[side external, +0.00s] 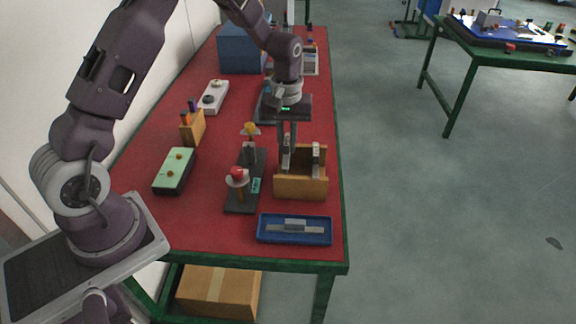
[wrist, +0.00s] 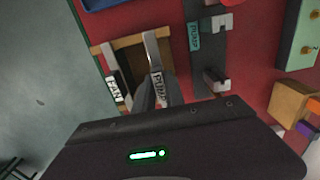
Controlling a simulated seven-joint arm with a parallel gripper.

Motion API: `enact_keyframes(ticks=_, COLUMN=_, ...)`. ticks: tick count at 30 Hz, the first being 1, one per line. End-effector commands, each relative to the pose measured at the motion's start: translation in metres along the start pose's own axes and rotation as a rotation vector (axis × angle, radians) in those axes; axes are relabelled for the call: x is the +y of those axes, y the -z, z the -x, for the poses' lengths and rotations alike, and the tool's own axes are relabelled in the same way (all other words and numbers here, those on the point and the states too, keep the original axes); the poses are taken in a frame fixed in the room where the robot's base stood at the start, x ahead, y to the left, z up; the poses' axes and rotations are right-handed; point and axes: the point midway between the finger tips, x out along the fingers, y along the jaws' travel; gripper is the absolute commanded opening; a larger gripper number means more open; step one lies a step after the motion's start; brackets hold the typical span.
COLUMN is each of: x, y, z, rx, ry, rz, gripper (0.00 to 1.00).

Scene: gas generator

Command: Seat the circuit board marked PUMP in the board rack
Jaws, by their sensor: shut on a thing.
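The wooden board rack (side external: 301,188) stands near the right edge of the red table; its light wooden edge shows in the wrist view (wrist: 135,41). My gripper (side external: 286,150) points down over the rack's left side and is shut on the board marked PUMP (wrist: 157,86). This board is upright at the rack; its lower part is hidden behind the rack's front wall, so I cannot tell how deep it sits. A second board, marked FAN (wrist: 114,89), stands upright in the rack, on the right side in the side view (side external: 316,158).
A dark base (side external: 243,196) with a red knob, a yellow knob and a teal PUMP label (wrist: 194,42) stands close left of the rack. A blue tray (side external: 265,239) lies in front. A green box (side external: 175,171) and a wooden block (side external: 193,128) are further left.

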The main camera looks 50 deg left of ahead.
Motion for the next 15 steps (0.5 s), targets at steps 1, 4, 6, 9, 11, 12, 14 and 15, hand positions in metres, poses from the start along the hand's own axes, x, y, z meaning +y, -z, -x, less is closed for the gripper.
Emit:
enact_keyframes(ticks=1, x=0.000, y=0.001, z=0.006, rx=0.003, ry=-0.002, rz=0.000, gripper=0.00)
enact_keyframes(ticks=4, x=0.001, y=0.001, z=0.016, rx=0.002, ry=-0.001, rz=0.000, gripper=0.00)
enact_keyframes(ticks=6, x=0.001, y=0.001, z=0.024, rx=0.003, ry=-0.002, rz=0.001, gripper=0.00)
enact_keyframes(ticks=9, x=0.001, y=0.001, z=0.034, rx=0.002, ry=-0.002, rz=0.000, gripper=0.00)
enact_keyframes(ticks=11, x=0.001, y=0.001, z=0.040, rx=0.003, ry=-0.002, rz=0.000, gripper=0.00)
enact_keyframes(ticks=12, x=0.001, y=0.000, z=0.044, rx=0.002, ry=-0.002, rz=0.000, gripper=0.00)
enact_keyframes(ticks=14, x=0.001, y=0.001, z=0.050, rx=0.002, ry=-0.002, rz=-0.001, gripper=0.00)
enact_keyframes(ticks=15, x=0.001, y=0.000, z=0.054, rx=0.002, ry=-0.002, rz=-0.001, gripper=0.00)
